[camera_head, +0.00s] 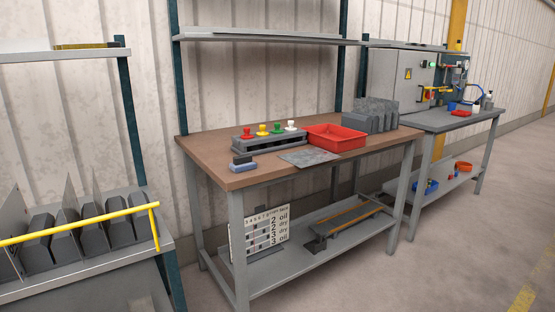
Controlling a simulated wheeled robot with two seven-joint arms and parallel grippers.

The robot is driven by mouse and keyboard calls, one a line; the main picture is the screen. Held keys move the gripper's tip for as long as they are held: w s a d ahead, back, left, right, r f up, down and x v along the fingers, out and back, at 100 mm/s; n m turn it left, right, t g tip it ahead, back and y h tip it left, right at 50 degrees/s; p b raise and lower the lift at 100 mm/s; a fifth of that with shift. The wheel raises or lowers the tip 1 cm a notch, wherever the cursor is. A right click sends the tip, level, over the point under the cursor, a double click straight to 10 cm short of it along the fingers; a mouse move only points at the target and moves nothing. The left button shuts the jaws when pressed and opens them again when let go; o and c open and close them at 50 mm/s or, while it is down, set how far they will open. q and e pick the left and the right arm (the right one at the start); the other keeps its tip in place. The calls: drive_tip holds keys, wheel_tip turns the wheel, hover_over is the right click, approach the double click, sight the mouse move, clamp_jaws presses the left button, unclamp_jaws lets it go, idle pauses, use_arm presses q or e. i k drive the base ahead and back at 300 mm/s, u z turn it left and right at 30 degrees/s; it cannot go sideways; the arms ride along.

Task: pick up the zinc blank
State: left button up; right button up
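A thin flat grey metal sheet with a mottled surface, which looks like the zinc blank (310,157), lies on the brown-topped workbench (215,160). It lies near the bench's front edge, in front of the red tray (347,142). Neither of my grippers shows in the head view, so their state and distance from the sheet cannot be seen.
A grey holder (268,142) with red, yellow, green and white knobs stands behind the sheet. A grey slotted rack (370,122) stands at the back right. A shelf (260,36) hangs above the bench.

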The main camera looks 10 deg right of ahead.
sight(306, 158)
drive_tip(key=i, duration=1.4)
drive_tip(key=z, duration=2.5)
drive_tip(key=i, duration=2)
drive_tip(key=u, duration=1.4)
